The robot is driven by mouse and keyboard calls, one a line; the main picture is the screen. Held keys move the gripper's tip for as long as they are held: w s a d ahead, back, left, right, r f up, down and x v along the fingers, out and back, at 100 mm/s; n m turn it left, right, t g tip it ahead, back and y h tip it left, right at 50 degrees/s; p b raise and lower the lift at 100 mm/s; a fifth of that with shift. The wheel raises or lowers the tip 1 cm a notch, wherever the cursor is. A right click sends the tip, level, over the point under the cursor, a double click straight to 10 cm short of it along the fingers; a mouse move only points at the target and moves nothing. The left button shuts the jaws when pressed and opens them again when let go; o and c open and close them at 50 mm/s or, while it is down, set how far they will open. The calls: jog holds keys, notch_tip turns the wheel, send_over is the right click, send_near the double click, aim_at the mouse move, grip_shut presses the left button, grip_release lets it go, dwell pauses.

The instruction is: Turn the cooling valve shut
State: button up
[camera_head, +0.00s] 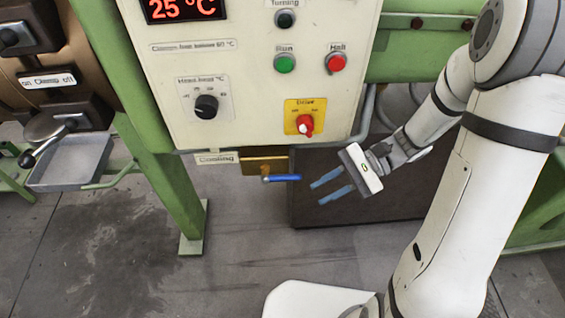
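The cooling valve is a brass body (262,165) with a blue lever handle (283,178), below the control panel and next to the "Cooling" label (216,158). The handle points right, roughly level in the picture. My gripper (320,192) is to the right of the handle, with its two blue fingers apart and pointing left toward it. The fingers are empty, and a small gap shows between them and the handle's tip. Depth between the fingers and the handle is hard to judge.
The cream control panel (255,110) with knobs and buttons hangs just above the valve. A green leg (178,190) stands to the left. A dark brown box (390,200) is behind my gripper. A grey tray (75,160) sits at the far left. The floor below is clear.

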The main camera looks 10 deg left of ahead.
aim_at(285, 177)
jog(key=w+a+f+m+t+y, duration=0.2)
jog(key=w+a+f+m+y, duration=0.15)
jog(key=w+m+y, duration=0.2)
jog(key=p+x, duration=0.1)
jog(key=x, duration=0.5)
jog(key=shift+s+a, duration=0.1)
jog(key=shift+a, duration=0.2)
jog(key=shift+c, duration=0.2)
jog(key=shift+f, duration=0.1)
jog(key=c, duration=0.5)
grip_shut()
